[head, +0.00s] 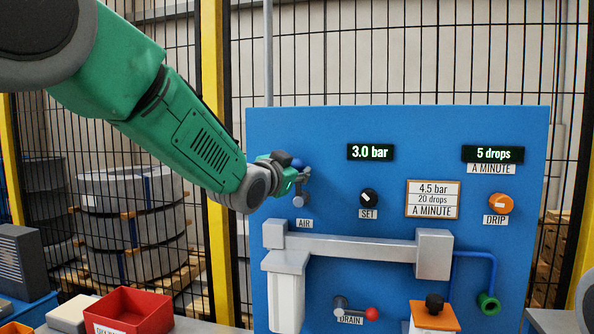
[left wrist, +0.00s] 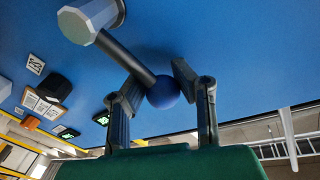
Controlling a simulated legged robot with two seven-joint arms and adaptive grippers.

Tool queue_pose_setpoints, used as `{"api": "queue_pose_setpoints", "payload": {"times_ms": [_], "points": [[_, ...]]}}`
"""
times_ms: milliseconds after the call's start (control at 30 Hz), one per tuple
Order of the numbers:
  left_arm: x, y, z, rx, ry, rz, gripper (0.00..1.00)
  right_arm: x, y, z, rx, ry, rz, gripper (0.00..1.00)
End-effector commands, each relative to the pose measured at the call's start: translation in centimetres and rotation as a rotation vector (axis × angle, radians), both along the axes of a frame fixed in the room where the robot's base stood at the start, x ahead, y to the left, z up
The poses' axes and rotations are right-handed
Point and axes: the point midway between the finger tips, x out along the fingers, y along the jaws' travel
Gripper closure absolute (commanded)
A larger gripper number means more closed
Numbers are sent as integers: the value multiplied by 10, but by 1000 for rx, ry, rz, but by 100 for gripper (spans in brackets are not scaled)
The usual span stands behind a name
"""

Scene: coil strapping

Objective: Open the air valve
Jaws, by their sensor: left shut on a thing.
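The air valve is a grey hub (head: 298,200) above the AIR label (head: 305,223) on the blue panel. Its lever points up from the hub and ends in a blue ball knob (head: 298,163). My left gripper (head: 297,173) is at the lever's upper end, partly hiding it. In the left wrist view the blue ball (left wrist: 163,93) sits between the two fingers, which are shut on it. The dark lever runs from the ball to the grey hub (left wrist: 90,20). My right gripper does not show.
The panel (head: 330,200) also carries a 3.0 bar display (head: 371,152), a black SET knob (head: 369,198), an orange DRIP knob (head: 500,203) and a red-tipped DRAIN lever (head: 371,314). A red bin (head: 130,310) stands at lower left. Strapped coils (head: 135,215) stand behind the mesh fence.

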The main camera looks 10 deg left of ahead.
Motion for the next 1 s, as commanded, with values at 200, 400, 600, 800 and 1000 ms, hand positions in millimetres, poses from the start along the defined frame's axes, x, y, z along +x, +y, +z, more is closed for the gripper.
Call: {"api": "queue_pose_setpoints", "payload": {"times_ms": [200, 400, 600, 800, 1000], "points": [[1, 3, 7, 89, -16, 4, 100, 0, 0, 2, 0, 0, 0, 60], [0, 2, 8, 121, -19, 2, 100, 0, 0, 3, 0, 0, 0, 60], [0, 0, 9, 129, -21, 2, 100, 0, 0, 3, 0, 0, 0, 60], [0, -2, 10, 130, -22, 1, 100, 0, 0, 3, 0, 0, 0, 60], [0, -3, 7, 128, -18, 0, 53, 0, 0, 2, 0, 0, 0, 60]]}}
